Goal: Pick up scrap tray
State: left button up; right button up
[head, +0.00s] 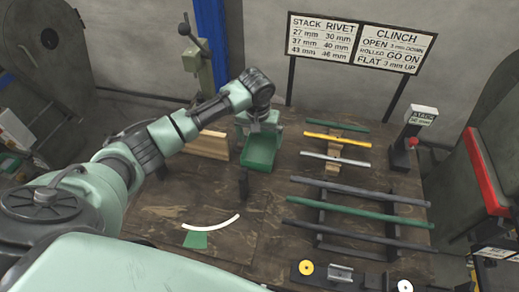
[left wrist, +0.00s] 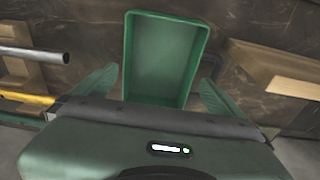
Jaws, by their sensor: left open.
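The scrap tray is a green open-topped box (head: 258,158) on the wooden bench, near its back edge. In the left wrist view the tray (left wrist: 165,60) looks empty and lies ahead, between the lines of the two fingers. My left gripper (head: 262,126) is at the tray's far end in the head view and partly overlaps it. In the left wrist view the left gripper (left wrist: 155,92) is open, with one green finger on each side of the tray's near end. I cannot tell whether the fingers touch the tray. My right gripper is not in view.
Wooden blocks (head: 207,145) stand left of the tray. A yellow bar (head: 337,141) and other bars lie on supports to the right. A small dark post (head: 243,184) and a white curved strip (head: 212,226) are in front. Signs (head: 322,38) stand behind.

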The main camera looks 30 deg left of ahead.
aim_at(261, 151)
pick_arm(q)
jog(key=f, duration=0.4)
jog(key=shift+w+f, duration=0.1)
jog(key=shift+w, duration=0.25)
jog(key=c, duration=1.7)
